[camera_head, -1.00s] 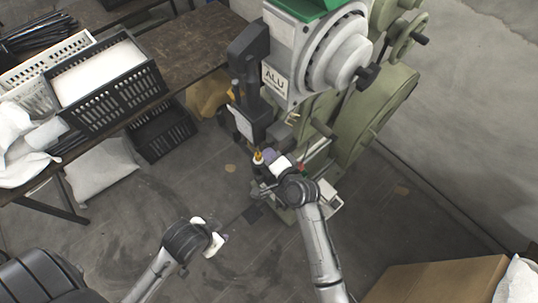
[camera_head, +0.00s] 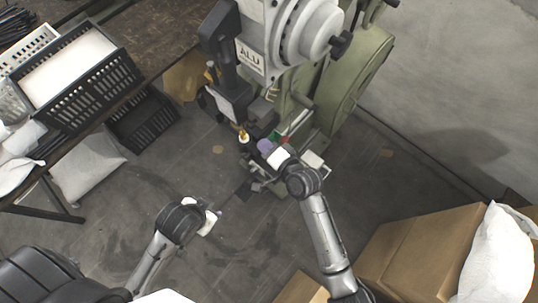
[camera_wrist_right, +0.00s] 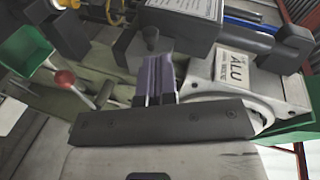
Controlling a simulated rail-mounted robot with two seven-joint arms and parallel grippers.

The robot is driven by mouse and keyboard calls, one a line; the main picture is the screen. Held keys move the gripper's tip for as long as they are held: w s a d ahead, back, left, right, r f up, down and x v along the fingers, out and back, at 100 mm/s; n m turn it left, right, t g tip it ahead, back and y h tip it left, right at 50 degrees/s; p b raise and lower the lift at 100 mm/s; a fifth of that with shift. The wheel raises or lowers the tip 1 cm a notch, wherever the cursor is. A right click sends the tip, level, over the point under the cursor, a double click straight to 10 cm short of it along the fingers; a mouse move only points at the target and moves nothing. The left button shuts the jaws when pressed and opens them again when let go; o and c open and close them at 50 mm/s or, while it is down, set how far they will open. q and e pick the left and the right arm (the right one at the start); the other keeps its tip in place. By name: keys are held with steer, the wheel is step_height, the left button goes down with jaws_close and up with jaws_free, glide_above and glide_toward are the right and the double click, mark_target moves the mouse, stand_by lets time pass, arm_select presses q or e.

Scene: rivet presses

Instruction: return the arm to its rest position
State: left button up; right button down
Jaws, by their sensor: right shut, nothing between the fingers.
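My right gripper (camera_head: 262,145) is in front of the lower part of the green and grey rivet press (camera_head: 252,60), to the right of a yellow-tipped part (camera_head: 243,135). Its purple fingers (camera_wrist_right: 157,77) are together in the right wrist view with nothing between them. In that view the press with its ALU label (camera_wrist_right: 236,69) lies beyond and to the right of the fingers. I cannot tell the exact gap to the press. My left gripper (camera_head: 213,220) is low over the floor, left of the press; its fingers are too small to judge.
A table (camera_head: 160,30) with black and white crates (camera_head: 85,85) stands at the left, with a black crate (camera_head: 142,120) below. Cardboard boxes (camera_head: 425,245) and a white sack (camera_head: 500,255) are at the lower right. A red-knobbed lever (camera_wrist_right: 64,78) is left of the fingers. Floor between the arms is clear.

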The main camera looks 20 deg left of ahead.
steer(key=s+d+r, duration=0.1)
steer(key=s+d, duration=0.2)
steer(key=s, duration=0.1)
steer(key=shift+s+d+r+b, duration=0.2)
steer(key=shift+s+r+b, duration=0.1)
steer(key=shift+s+r, duration=0.1)
steer(key=s+d+r+n+h, duration=0.15)
steer(key=d+n+h, duration=0.7)
steer(key=d, duration=1.15)
steer(key=s+d+m+h+p, duration=0.2)
steer(key=s+d+m+h, duration=0.2)
steer(key=s+d, duration=0.55)
steer(key=s+d+f+g+p, duration=0.1)
steer(key=s+d+f+g, duration=0.1)
steer(key=s+f, duration=0.3)
steer(key=shift+s+d+g+h, duration=0.4)
steer(key=shift+s+d, duration=0.2)
steer(key=shift+s, duration=0.55)
steer(key=shift+m, duration=0.25)
